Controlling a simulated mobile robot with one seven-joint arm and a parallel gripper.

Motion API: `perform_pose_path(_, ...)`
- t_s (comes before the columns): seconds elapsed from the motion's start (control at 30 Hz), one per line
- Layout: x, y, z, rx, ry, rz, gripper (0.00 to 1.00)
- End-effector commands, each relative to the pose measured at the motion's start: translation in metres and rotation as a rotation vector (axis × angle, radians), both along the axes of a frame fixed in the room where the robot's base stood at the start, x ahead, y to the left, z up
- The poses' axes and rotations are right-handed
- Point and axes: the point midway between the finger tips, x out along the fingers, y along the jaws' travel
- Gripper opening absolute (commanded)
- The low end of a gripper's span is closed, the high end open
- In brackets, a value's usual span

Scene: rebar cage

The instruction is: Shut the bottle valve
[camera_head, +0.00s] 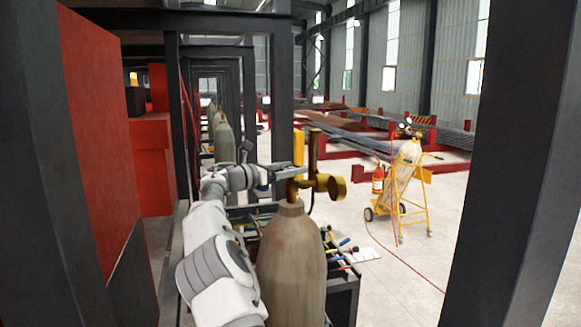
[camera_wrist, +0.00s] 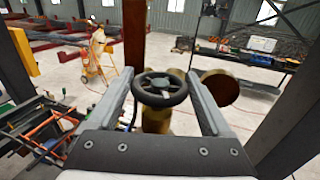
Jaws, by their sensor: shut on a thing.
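The bottle (camera_head: 292,262) is a tall grey-beige gas cylinder standing upright in front of me. Its brass valve (camera_head: 296,188) sits on top, with a round brass part (camera_head: 331,187) at the right. In the wrist view the valve's dark spoked handwheel (camera_wrist: 160,89) lies between the fingers, with the brass body (camera_wrist: 157,121) behind and below it. My gripper (camera_wrist: 160,76) is shut on the handwheel, one finger at each side of the rim. In the head view my gripper (camera_head: 285,170) reaches the valve from the left; the handwheel cannot be made out there.
Dark steel posts (camera_head: 527,160) stand close at the right and a red panel (camera_head: 95,120) at the left. A tool bench (camera_head: 345,285) stands beside the bottle. A yellow cylinder trolley (camera_head: 408,190) stands farther right on open floor, with a red hose (camera_head: 400,262).

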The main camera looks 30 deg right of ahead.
Motion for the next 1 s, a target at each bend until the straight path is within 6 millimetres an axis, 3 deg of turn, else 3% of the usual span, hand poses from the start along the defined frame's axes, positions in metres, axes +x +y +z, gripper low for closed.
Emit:
perform_pose_path(0.43,0.000,-0.001,-0.003,0.004,0.001,-0.007,0.28)
perform_pose_path(0.47,0.000,-0.001,-0.003,0.004,0.001,-0.007,0.89)
perform_pose_path(0.53,0.000,-0.001,-0.003,0.004,0.001,-0.007,1.00)
perform_pose_path(0.83,0.000,0.003,-0.002,0.002,0.001,-0.004,1.00)
perform_pose_path(1.0,-0.001,0.027,-0.003,0.001,0.000,-0.002,1.00)
